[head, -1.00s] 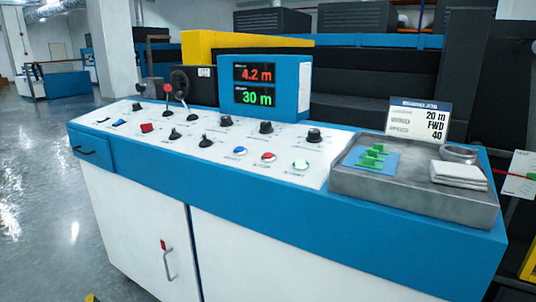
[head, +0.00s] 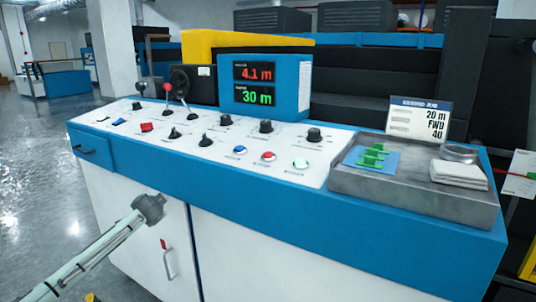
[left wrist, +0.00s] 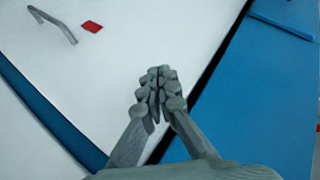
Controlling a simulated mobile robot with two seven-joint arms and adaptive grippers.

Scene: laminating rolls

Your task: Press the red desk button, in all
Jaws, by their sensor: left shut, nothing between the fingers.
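A round red button (head: 268,157) sits on the sloped white panel of the desk (head: 215,150), between a round blue button (head: 240,151) and a round pale green one (head: 300,164). My left gripper (head: 158,200) is in front of the desk, left of and below the red button and well apart from it. In the left wrist view its fingers (left wrist: 160,75) are shut together with nothing between them. That view shows a white cabinet door (left wrist: 120,55) and blue desk surface, not the button. My right gripper is not in view.
A red square switch (head: 146,127), black knobs and levers share the panel. A display (head: 254,84) reads 4.1 m and 30 m. A grey tray (head: 420,205) with green parts, a ring and a cloth is at the right. The cabinet has a door handle (head: 168,264).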

